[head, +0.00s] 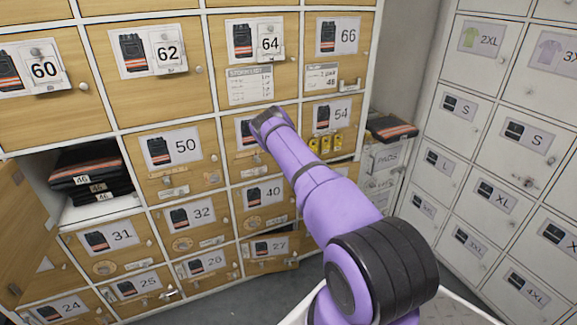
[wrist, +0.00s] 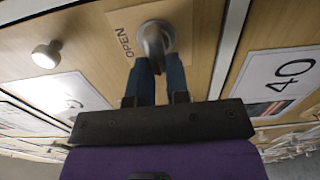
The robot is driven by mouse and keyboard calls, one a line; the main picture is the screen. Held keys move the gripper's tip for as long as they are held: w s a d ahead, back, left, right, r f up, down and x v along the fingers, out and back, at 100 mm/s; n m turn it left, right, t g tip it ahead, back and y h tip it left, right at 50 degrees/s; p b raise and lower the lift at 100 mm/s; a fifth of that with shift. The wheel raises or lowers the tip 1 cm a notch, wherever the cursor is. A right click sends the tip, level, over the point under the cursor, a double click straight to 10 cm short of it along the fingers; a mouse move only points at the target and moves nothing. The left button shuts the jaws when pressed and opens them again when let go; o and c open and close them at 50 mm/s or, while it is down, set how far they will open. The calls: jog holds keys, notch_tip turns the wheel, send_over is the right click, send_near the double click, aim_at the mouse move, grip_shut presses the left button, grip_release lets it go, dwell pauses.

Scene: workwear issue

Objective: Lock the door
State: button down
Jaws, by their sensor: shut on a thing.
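In the wrist view the blue fingers of my gripper (wrist: 160,78) are shut on a grey metal turn handle (wrist: 156,36). The handle sits on a tan plate with the word OPEN (wrist: 124,42) beside it, on a wooden locker door (wrist: 212,22). In the head view my purple arm reaches to the locker door (head: 247,166) between the doors marked 50 and 54, and it covers most of that door's label. The gripper and handle are hidden behind the arm there. The door looks flush with its frame.
A round white knob (wrist: 46,54) and door 40 (wrist: 280,80) are beside the handle. At the left, an open compartment holds folded dark clothes (head: 92,175), its door (head: 22,225) swung out. Yellow tags (head: 326,144) hang by door 54. Grey lockers (head: 480,130) line the right.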

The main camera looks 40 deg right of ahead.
jog(key=c, duration=1.1)
grip_release()
jog(key=shift+s, duration=0.1)
jog(key=v, duration=1)
jog(key=shift+s+a, duration=0.2)
jog(key=shift+s, duration=0.05)
